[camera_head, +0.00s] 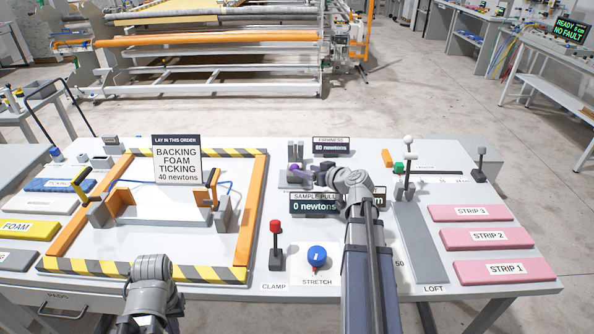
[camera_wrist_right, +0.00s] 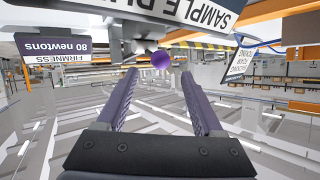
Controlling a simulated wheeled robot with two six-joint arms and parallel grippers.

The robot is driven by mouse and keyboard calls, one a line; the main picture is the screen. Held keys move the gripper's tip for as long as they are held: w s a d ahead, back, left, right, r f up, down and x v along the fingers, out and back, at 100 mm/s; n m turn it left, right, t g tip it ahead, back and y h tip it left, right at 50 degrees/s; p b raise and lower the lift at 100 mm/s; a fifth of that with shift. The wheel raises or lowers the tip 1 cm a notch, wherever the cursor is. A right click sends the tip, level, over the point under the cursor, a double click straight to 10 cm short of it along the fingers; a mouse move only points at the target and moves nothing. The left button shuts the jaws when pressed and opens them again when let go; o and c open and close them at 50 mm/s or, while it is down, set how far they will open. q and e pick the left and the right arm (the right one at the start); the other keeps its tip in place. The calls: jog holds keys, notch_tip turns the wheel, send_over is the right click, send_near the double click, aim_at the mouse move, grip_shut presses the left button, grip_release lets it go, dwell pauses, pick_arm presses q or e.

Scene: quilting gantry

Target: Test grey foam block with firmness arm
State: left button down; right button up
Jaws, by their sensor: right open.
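The firmness station stands at the table's back middle, under a sign (camera_head: 331,147) reading FIRMNESS 80 newtons. The sign also shows in the right wrist view (camera_wrist_right: 53,66). A purple ball knob (camera_wrist_right: 161,60) lies ahead of my right gripper (camera_wrist_right: 160,100), between the lines of its open fingers and apart from them. In the head view my right gripper (camera_head: 318,172) reaches left towards the station and partly covers it. A low grey block (camera_head: 292,182) sits there; I cannot tell if it is the foam block. Only my left arm's wrist shows, at the bottom left.
A SAMPLE PULL display (camera_head: 313,204) reads 0 newtons, just in front of the right gripper. A red-topped clamp lever (camera_head: 276,245) and a blue stretch knob (camera_head: 317,256) stand nearer. An orange and striped frame (camera_head: 256,205) is left; pink strips (camera_head: 487,239) lie right.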

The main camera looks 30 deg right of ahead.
aim_at(297, 168)
jog(key=b+x, duration=0.2)
jog(key=x, duration=0.4)
jog(key=shift+f, duration=0.1)
grip_shut()
dwell(0.3)
dwell(0.9)
